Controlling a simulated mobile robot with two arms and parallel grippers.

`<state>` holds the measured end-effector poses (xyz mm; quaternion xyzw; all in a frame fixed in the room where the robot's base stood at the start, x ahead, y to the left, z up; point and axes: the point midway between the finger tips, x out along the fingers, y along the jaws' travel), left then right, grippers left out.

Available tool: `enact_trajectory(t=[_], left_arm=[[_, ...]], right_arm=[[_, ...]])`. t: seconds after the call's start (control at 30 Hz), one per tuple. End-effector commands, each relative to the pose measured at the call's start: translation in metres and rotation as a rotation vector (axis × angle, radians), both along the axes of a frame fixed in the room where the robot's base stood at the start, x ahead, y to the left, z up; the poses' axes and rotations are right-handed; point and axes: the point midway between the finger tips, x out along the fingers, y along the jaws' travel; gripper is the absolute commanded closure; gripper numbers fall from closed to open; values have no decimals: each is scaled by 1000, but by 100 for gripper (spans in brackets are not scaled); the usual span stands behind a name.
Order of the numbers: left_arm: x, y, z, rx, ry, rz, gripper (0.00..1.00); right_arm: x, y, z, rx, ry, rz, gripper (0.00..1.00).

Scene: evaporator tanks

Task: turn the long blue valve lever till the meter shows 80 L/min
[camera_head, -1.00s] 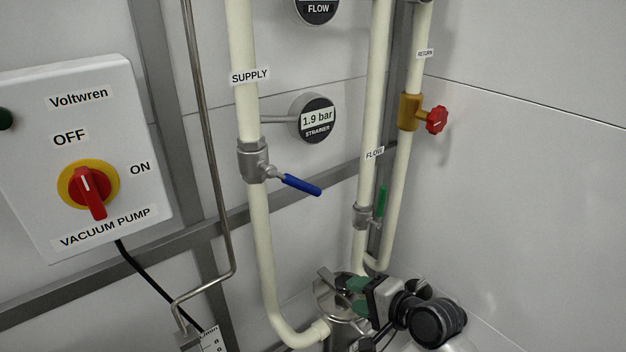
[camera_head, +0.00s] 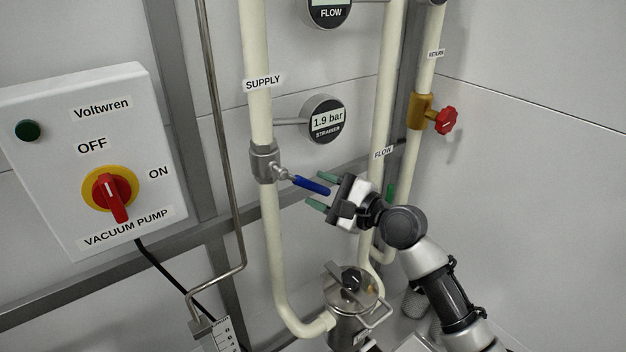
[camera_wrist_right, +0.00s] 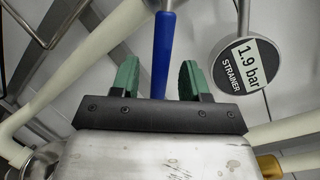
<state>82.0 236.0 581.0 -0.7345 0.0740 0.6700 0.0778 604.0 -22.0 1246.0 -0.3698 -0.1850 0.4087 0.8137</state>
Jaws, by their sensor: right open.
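The long blue valve lever (camera_head: 311,186) sits on the metal valve (camera_head: 264,163) of the supply pipe and points right and slightly down. My right gripper (camera_head: 322,191) is open at the lever's free end, one green finger above it and one below. In the right wrist view the blue lever (camera_wrist_right: 163,55) runs between the two green fingers (camera_wrist_right: 158,78), with a gap on both sides; I see no grip on it. The flow meter (camera_head: 328,12) is cut by the top edge and its reading is out of view. My left gripper is not in view.
The strainer gauge (camera_head: 326,120) reads 1.9 bar, just above the lever. A green lever (camera_head: 390,192) on the flow pipe is close behind my right gripper. A red handwheel (camera_head: 446,120) is at right, the vacuum pump switch box (camera_head: 60,170) at left. A lidded metal vessel (camera_head: 350,290) stands below.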

Motion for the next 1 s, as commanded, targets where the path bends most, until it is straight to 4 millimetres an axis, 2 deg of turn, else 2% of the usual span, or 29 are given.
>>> enact_trajectory(t=[0.2,0.53,0.8,0.83,1.0], left_arm=[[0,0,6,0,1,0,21],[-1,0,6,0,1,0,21],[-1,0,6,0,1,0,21],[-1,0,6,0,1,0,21],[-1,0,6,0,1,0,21]], right_arm=[[13,17,0,-1,2,0,55],[14,19,-1,-1,0,-1,56],[14,18,-1,-1,0,-1,98],[14,18,-1,-1,0,-1,100],[14,18,-1,-2,0,0,100]])
